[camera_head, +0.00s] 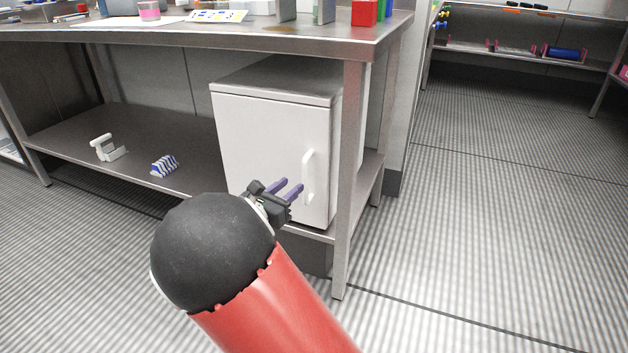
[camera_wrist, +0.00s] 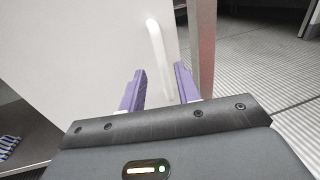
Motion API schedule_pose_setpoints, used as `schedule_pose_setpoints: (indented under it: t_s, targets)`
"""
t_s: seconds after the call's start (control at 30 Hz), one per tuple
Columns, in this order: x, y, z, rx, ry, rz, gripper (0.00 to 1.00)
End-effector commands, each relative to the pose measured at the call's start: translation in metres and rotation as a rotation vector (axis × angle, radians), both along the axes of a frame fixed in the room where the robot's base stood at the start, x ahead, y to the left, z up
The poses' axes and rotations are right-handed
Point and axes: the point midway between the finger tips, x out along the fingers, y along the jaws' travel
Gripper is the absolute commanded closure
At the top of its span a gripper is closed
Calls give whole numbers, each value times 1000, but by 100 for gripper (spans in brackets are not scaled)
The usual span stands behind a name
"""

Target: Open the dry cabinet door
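The dry cabinet (camera_head: 265,140) is a white box on the lower shelf of the metal table. Its door (camera_wrist: 85,60) looks shut. A white vertical bar handle (camera_head: 308,177) sits on the right side of the door, and it also shows in the wrist view (camera_wrist: 157,50). My gripper (camera_head: 296,187) has two purple fingers, apart from each other with nothing between them. It is in front of the door, just left of the handle in the head view. In the wrist view the handle is ahead of the gap between the fingertips (camera_wrist: 162,75), and no grip on it shows.
The table leg (camera_head: 350,180) stands close to the right of the cabinet. A white bracket-like object (camera_head: 107,148) and a blue-and-white striped object (camera_head: 164,166) lie on the lower shelf (camera_head: 130,180) at left. The floor (camera_head: 480,210) at right is clear.

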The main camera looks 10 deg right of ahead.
Motion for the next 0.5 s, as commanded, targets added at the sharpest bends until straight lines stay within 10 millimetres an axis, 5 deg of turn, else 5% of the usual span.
schedule_pose_setpoints:
  t_s: [0.5]
  targets:
    - [47, -53, 0, 4, -1, -4, 67]
